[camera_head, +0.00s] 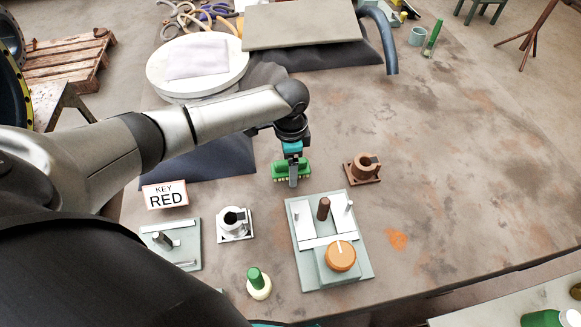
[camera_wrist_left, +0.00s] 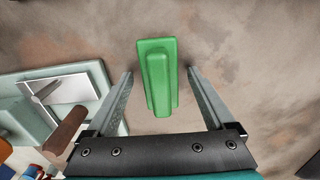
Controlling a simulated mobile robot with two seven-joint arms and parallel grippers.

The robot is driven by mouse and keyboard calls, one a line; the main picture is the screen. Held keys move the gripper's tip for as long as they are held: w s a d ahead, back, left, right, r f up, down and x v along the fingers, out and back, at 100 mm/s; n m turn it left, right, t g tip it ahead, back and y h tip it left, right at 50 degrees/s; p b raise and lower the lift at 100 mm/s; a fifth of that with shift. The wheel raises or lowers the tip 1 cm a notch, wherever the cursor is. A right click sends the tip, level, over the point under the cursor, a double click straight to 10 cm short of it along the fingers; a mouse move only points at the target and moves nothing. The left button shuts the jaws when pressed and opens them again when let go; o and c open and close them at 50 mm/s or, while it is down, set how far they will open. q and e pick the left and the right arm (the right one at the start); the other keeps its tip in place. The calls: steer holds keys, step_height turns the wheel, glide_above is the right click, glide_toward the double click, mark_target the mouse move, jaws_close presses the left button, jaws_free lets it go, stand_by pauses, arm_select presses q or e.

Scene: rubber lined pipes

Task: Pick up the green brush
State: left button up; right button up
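I cannot tell how far above the table the fingertips are. My right gripper is not in view.
A grey fixture (camera_head: 303,278) with an orange knob (camera_head: 341,256) stands just below the brush. A brown holder (camera_head: 363,168) is to its right. The table's right side is clear.

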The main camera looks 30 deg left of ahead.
arm_select(q)
jaws_close()
stand_by(0.5)
steer(key=shift+r, duration=0.15)
step_height(320, 180, up, 20)
steer(key=p, duration=0.3)
